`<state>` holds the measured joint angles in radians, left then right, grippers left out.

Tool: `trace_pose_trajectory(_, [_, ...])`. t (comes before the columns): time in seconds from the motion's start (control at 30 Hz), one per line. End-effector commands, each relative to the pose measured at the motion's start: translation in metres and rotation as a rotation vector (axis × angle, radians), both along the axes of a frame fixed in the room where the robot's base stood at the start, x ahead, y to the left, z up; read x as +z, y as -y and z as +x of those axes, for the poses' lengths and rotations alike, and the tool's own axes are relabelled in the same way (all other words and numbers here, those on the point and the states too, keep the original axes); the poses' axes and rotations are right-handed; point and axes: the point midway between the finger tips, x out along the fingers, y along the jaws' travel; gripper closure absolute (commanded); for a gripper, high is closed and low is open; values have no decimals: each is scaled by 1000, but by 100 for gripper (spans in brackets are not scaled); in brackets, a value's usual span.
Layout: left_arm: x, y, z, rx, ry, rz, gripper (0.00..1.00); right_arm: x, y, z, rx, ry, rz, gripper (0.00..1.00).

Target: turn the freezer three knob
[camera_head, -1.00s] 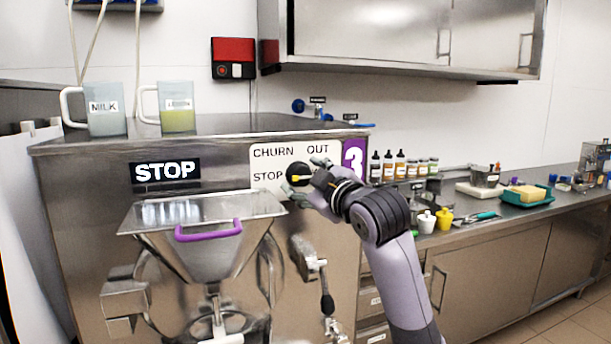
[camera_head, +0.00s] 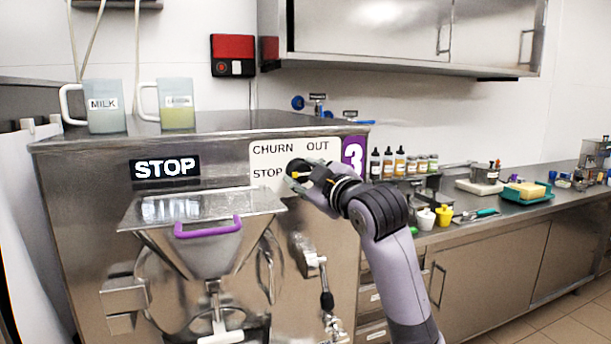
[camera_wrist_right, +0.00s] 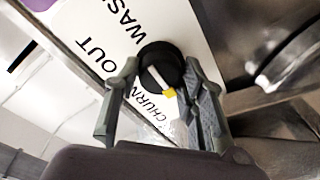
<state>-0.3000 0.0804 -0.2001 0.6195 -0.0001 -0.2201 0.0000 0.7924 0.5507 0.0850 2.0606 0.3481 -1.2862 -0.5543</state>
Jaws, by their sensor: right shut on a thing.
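Freezer three's knob (camera_head: 297,166) is black and round, on a white label panel (camera_head: 268,160) on the machine's front. The head view shows CHURN, OUT and STOP on the panel, with the purple 3 sign (camera_head: 354,156) to its right. My right gripper (camera_head: 304,175) is at the knob and partly covers it. In the right wrist view its fingers (camera_wrist_right: 158,85) stand on either side of the knob (camera_wrist_right: 160,62), shut on it. The knob's yellow pointer tip (camera_wrist_right: 168,92) lies close to the word CHURN. The display (camera_head: 165,168) reads STOP. My left gripper is not in view.
A steel hopper with a purple handle (camera_head: 208,231) juts out left of my right arm. A metal lever (camera_head: 326,290) hangs below the panel. Two jugs (camera_head: 106,107) stand on the machine. The counter at right (camera_head: 480,222) holds bottles and cups.

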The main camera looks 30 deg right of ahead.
Motion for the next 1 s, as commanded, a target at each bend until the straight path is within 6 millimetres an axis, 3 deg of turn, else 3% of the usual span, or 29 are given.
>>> trace_pose_trajectory(0.47, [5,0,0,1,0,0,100,-1,0,1,1,17,87,91])
trace_pose_trajectory(1.0, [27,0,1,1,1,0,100,-1,-2,1,2,125,545,91])
